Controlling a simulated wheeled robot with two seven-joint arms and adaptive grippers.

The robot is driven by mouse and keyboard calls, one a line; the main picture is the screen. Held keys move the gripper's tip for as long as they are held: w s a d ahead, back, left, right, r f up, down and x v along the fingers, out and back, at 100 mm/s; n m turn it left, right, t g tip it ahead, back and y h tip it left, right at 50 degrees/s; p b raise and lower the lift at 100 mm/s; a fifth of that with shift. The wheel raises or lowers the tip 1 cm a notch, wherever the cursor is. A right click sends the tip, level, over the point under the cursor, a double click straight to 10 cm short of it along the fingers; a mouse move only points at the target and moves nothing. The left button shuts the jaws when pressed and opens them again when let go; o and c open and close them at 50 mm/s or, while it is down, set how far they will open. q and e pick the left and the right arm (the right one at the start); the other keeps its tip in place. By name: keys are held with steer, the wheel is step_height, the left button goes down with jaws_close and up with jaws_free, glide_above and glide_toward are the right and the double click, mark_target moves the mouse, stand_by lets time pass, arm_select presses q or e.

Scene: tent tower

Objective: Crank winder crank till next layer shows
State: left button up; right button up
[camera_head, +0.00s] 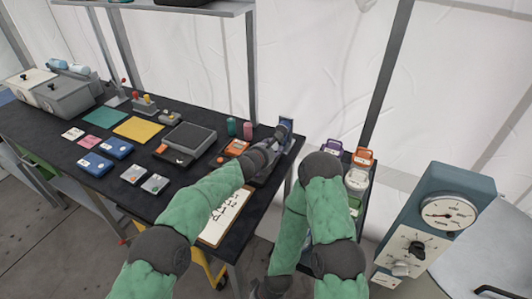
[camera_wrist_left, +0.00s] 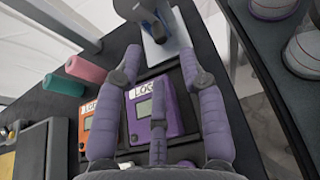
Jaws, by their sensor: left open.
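In the left wrist view the blue-grey device (camera_wrist_left: 150,12) stands on a pale base plate (camera_wrist_left: 168,42).
An orange box (camera_wrist_left: 86,122) sits beside the purple one, near teal (camera_wrist_left: 60,83) and pink (camera_wrist_left: 84,68) rolls. A clipboard (camera_head: 226,216) lies at the table's front edge. A dial cabinet (camera_head: 440,225) and a side shelf with jars (camera_head: 357,179) stand to the right.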

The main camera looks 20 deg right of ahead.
arm_select(q)
steer(key=shift+v, duration=2.9)
